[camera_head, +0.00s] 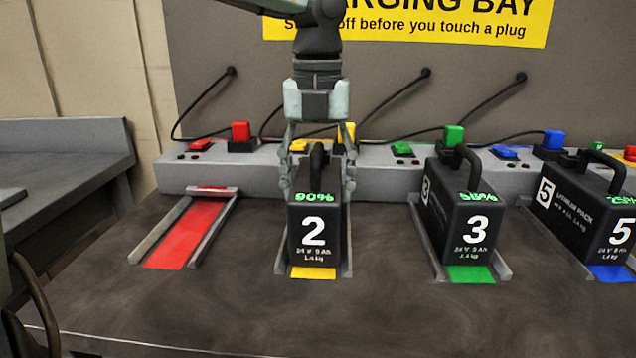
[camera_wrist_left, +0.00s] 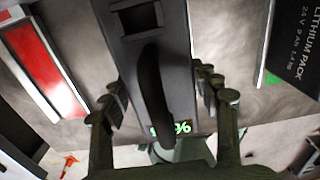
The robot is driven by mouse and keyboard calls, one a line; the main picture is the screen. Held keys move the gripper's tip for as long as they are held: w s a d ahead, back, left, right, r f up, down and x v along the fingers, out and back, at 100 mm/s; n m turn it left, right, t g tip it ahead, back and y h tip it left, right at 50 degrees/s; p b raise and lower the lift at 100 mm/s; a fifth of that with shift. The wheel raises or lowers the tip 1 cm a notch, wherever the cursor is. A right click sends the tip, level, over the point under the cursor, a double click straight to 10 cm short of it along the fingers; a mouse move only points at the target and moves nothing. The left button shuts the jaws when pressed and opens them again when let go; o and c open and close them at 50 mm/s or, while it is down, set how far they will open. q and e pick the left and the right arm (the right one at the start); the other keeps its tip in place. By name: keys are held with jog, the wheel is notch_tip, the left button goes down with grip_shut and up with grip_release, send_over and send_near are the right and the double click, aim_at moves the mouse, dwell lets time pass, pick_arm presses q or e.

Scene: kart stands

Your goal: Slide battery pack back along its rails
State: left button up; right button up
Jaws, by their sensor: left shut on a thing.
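Battery pack 2 (camera_head: 315,232) is black with a big white 2 and a green 90% readout. It stands upright between its two grey rails (camera_head: 280,250) over a yellow strip (camera_head: 313,273). My left gripper (camera_head: 318,180) comes down from above, with its fingers on either side of the pack's top, shut on it. The left wrist view shows the pack's handle (camera_wrist_left: 152,90) between the fingers. Behind the pack is the grey charger ledge (camera_head: 375,160); whether the pack touches it is hidden. My right gripper is not in view.
An empty bay with a red strip (camera_head: 190,232) lies at the left. Pack 3 (camera_head: 470,215) stands on a green strip and pack 5 (camera_head: 590,215) on a blue strip at the right. Coloured plugs with black cables sit along the ledge. The table front is clear.

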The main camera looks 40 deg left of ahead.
aim_at(316, 192)
pick_arm(q)
jog(key=shift+s+d+b, duration=0.35)
jog(key=shift+s+d, duration=0.05)
jog(key=shift+s, duration=0.3)
jog(key=shift+s+d+b, duration=0.3)
jog(key=shift+s+d, duration=0.1)
jog(key=shift+s, duration=0.25)
jog(key=o, duration=2)
jog(key=shift+c, duration=0.2)
notch_tip(316, 192, up, 12)
